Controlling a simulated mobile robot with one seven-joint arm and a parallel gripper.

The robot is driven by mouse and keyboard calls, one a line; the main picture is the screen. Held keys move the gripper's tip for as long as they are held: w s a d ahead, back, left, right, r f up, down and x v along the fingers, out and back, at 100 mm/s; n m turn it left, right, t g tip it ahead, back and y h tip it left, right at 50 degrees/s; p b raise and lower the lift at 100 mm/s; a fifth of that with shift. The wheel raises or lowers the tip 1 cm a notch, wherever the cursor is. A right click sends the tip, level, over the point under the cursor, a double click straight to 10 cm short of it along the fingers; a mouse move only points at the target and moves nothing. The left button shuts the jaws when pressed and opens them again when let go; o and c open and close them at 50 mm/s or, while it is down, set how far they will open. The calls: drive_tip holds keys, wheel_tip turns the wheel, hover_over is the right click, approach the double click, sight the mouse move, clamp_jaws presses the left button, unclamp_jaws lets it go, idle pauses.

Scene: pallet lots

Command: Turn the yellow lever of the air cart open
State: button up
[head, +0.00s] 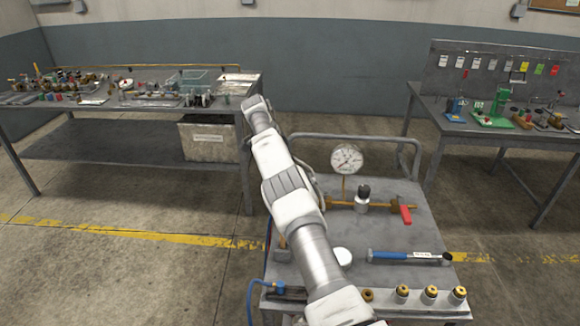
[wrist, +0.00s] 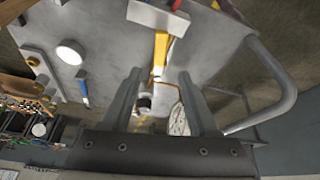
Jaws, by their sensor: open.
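The air cart (head: 410,235) stands in front of me in the head view, and its grey top (wrist: 110,35) fills much of the wrist view. A yellow bar (wrist: 160,50), which looks like the yellow lever, extends from a pale block (wrist: 150,16) at the top of the wrist view. My gripper (wrist: 160,75) is open, its fingers on either side of the bar's lower end; contact cannot be told. A silver valve body with a dark top (head: 363,198) shows beyond the fingers. In the head view my arm hides the gripper and that bar.
A pressure gauge (head: 347,158), red lever (head: 405,214), blue-handled tool (head: 400,257) and brass fittings (head: 430,293) are on the cart. A rail (wrist: 285,80) bounds its back edge.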

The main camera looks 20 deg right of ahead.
drive_tip(key=shift+a+r+p, duration=0.15)
drive_tip(key=shift+r+p, duration=0.25)
